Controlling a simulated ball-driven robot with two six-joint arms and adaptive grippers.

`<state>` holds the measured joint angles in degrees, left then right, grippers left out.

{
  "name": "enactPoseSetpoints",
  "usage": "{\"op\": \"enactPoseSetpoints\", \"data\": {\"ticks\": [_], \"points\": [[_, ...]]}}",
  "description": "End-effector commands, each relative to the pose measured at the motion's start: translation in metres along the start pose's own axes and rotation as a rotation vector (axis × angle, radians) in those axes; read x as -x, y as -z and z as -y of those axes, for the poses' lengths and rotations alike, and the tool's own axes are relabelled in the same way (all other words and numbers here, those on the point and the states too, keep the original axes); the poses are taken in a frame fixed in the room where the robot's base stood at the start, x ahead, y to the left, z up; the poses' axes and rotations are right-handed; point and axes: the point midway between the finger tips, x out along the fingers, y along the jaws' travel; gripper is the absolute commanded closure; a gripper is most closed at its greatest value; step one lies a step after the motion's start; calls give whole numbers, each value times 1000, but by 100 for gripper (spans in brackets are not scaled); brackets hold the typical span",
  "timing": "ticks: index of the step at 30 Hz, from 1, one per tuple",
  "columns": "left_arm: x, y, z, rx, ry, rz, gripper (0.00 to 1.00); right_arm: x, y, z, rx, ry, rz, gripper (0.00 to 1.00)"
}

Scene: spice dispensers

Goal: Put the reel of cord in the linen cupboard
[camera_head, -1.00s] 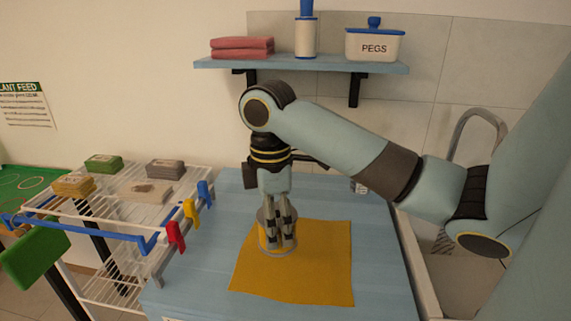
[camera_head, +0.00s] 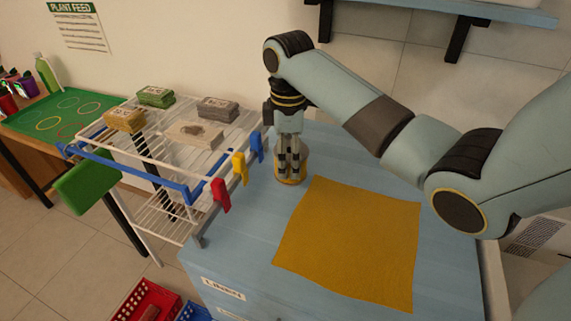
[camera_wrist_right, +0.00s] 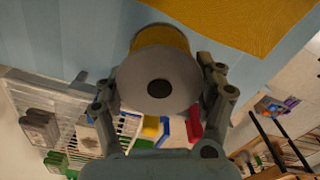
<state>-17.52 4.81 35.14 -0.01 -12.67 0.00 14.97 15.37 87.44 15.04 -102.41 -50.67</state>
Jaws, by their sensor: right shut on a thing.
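The reel of cord (camera_wrist_right: 158,75), with pale grey round ends and yellow cord, sits between the fingers of my right gripper (camera_wrist_right: 163,98) in the right wrist view. In the head view the reel (camera_head: 303,167) is partly hidden by my right gripper (camera_head: 289,170), which points down and is shut on it. The reel is over the blue cabinet top, behind and left of the yellow cloth; I cannot tell how high. The blue cabinet (camera_head: 235,256) has a front label (camera_head: 223,288) too small to read surely. My left gripper is not in view.
A yellow cloth (camera_head: 355,240) lies flat on the cabinet top. Left stands a white wire rack (camera_head: 160,195) with several bundles and coloured pegs. A shelf (camera_head: 490,12) is on the wall above. Red (camera_head: 130,308) and blue baskets are on the floor.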

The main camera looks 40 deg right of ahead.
Motion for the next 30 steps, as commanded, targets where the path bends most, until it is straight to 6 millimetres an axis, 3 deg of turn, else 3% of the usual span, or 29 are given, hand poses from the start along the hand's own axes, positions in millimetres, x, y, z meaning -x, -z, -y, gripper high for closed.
{"op": "enactPoseSetpoints", "data": {"ticks": [5,15,25,26,30], "points": [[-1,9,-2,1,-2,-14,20,-11,15,-11,-1,0,-1,63],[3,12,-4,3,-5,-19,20,-51,16,-12,-1,0,1,63],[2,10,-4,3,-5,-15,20,-54,16,-12,-1,-1,0,63],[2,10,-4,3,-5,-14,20,-55,16,-12,-1,-1,0,28],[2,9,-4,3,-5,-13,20,-54,16,-12,-1,-1,0,10]]}}
